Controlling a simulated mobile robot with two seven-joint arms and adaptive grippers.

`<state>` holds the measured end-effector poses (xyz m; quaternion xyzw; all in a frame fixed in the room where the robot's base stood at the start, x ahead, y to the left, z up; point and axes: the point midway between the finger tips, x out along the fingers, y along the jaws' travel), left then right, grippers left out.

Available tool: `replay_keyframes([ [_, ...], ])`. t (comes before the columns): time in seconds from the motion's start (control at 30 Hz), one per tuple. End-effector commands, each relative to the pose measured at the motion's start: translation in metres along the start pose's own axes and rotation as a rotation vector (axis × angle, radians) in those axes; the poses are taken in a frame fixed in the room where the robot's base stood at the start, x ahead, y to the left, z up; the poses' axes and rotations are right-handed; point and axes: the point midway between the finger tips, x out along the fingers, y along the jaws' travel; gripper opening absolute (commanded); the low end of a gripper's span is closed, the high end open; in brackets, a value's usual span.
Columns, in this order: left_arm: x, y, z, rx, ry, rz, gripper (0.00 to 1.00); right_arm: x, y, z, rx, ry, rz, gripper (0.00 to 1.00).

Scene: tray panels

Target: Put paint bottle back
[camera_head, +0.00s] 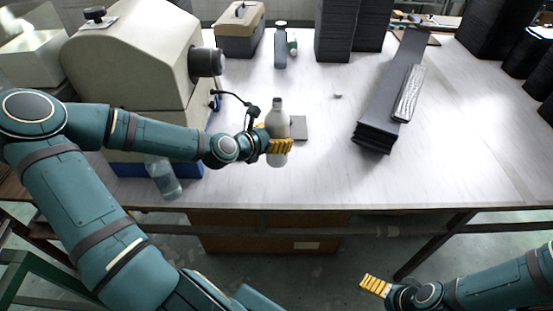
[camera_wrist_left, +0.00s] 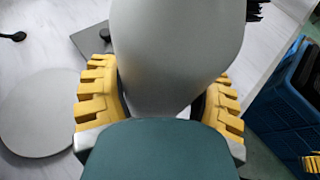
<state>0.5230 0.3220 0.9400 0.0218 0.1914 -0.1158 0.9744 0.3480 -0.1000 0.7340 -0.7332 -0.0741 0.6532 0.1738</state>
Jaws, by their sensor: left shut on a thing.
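The paint bottle (camera_head: 277,118) is light grey with a narrow neck and stands upright in the head view, near the front edge of the table. My left gripper (camera_head: 278,146) is shut around its lower part. In the left wrist view the bottle (camera_wrist_left: 175,50) fills the middle, between the yellow fingers of my left gripper (camera_wrist_left: 165,100). Whether its base touches the table is hard to tell.
A large beige machine (camera_head: 130,50) stands on the left of the table (camera_head: 460,150). A clear bottle (camera_head: 163,178) is near the front edge. Dark stacked panels (camera_head: 385,105) lie right of centre. A toolbox (camera_head: 238,28) is at the back. The right front is clear.

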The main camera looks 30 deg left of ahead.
Motion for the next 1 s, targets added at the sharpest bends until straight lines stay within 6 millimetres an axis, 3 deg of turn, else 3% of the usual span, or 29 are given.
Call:
replay_keyframes([
  [0.53,0.022,0.000,-0.051,0.000,-0.001,0.000,0.23,0.025,0.009,-0.003,-0.002,0.013,0.001,1.00],
  [0.9,0.022,0.000,-0.053,-0.001,-0.002,0.001,0.23,0.024,0.009,-0.003,-0.002,0.013,0.001,1.00],
  [0.93,0.022,0.000,-0.054,-0.002,-0.001,0.001,0.72,0.024,0.009,-0.003,-0.002,0.013,0.001,1.00],
  [1.0,0.022,0.000,-0.054,-0.001,0.000,0.001,0.96,0.024,0.009,-0.003,-0.002,0.013,0.001,1.00],
])
